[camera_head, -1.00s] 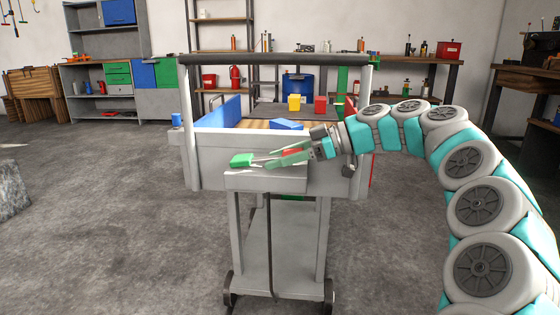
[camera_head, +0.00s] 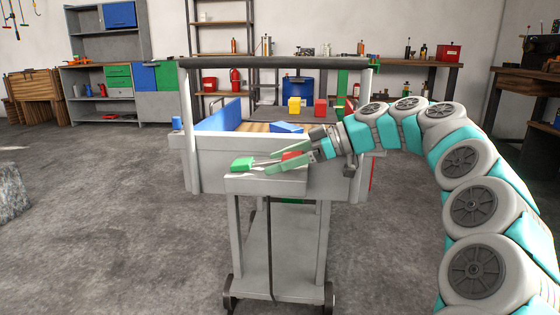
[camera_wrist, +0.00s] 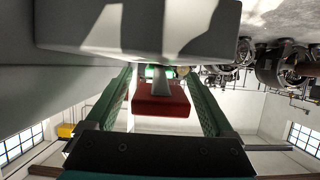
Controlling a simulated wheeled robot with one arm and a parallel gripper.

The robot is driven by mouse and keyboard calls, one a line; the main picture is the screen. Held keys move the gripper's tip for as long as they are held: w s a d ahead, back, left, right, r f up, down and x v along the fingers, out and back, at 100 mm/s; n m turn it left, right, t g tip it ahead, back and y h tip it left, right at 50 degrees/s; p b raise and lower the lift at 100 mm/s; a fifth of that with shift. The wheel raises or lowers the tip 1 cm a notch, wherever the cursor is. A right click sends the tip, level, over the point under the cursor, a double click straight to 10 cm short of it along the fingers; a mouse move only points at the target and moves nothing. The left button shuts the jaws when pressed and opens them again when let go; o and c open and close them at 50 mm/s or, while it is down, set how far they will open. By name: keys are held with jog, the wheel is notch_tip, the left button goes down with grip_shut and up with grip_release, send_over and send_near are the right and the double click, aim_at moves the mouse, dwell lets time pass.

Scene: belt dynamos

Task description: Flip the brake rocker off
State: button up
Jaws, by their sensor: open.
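A control on the grey ledge at the front of the cart has a green block (camera_head: 242,163) at its left and a red block (camera_head: 291,156) at its right. I take this to be the brake rocker. A thin grey bar runs between the blocks. My gripper (camera_head: 272,162) is open, reaching in from the right with its green fingers on either side of the red block. In the wrist view my gripper (camera_wrist: 158,72) shows the red block (camera_wrist: 160,100) between the fingers, with gaps on both sides. The green block is mostly hidden there.
The grey cart (camera_head: 215,150) stands in front of me, its ledge (camera_head: 265,183) projecting towards me. A dark handle bar (camera_head: 275,60) spans its top. Blue, yellow and red blocks sit in or behind the cart.

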aim_at(301, 153)
jog(key=v, duration=0.7)
jog(key=shift+d+r+p, duration=0.15)
jog(key=shift+d+p, duration=0.25)
